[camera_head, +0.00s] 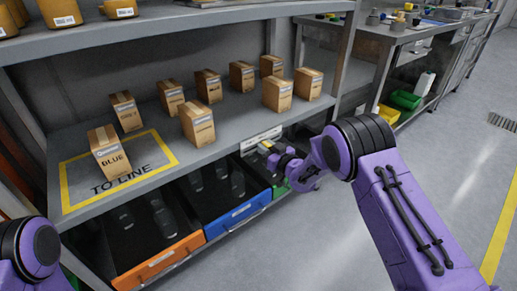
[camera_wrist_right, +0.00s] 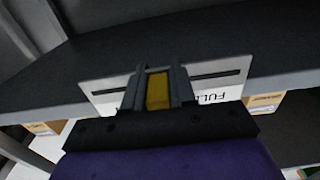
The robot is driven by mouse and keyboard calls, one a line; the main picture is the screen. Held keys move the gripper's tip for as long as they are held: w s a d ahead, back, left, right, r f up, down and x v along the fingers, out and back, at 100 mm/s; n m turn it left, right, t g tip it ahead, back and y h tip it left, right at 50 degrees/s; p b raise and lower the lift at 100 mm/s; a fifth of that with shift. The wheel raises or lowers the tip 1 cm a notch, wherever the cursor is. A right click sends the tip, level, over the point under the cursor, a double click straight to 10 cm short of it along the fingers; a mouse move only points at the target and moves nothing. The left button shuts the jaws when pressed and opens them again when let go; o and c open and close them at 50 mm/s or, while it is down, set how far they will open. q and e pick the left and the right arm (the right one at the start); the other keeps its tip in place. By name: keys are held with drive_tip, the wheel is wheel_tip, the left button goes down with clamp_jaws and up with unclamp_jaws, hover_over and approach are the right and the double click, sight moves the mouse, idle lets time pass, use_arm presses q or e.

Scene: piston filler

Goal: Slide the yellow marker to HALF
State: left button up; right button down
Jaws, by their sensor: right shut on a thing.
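The yellow marker (camera_wrist_right: 157,92) sits on a white label plate (camera_wrist_right: 100,88) with a dark slot along it, fixed to the shelf edge. My right gripper (camera_wrist_right: 156,80) is shut on the yellow marker, one finger on each side. In the right wrist view, part of the word FULL shows to the right of the gripper, upside down. Other lettering on the plate is hidden or not readable. In the head view, the plate (camera_head: 262,138) is at the right end of the shelf front, with my right gripper (camera_head: 265,148) at it. My left gripper is out of view.
Several cardboard boxes (camera_head: 197,123) stand on the grey shelf. A yellow-framed TO LINE area (camera_head: 65,190) holds a box marked BLUE (camera_head: 110,155). Below are an orange-fronted bin (camera_head: 158,263) and a blue-fronted bin (camera_head: 238,215). The floor at right is open.

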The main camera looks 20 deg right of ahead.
drive_tip(key=c, duration=1)
unclamp_jaws()
drive_tip(key=p+v, duration=0.2)
drive_tip(key=v, duration=0.8)
drive_tip(key=shift+s, duration=0.3)
drive_tip(key=shift+d, duration=0.15)
